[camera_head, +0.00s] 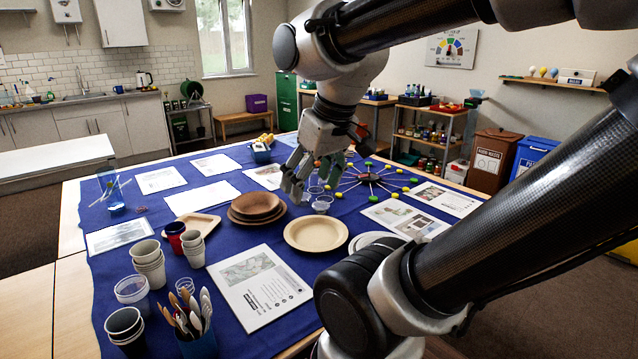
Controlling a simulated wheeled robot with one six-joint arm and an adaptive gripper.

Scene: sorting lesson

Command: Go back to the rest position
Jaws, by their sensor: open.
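My gripper (302,180) hangs from my arm over the blue-clothed table (235,318), pointing down. Its fingers are apart, and I see nothing held between them. The fingertips are close to the small clear cups (322,204) and right of the stacked brown bowls (256,205). Whether they touch anything I cannot tell. My arm crosses the upper right and right of the view and hides part of the table's right side.
A wheel of coloured dots (366,181) is behind my gripper. Brown (494,160) and blue bins (530,150) stand at the right.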

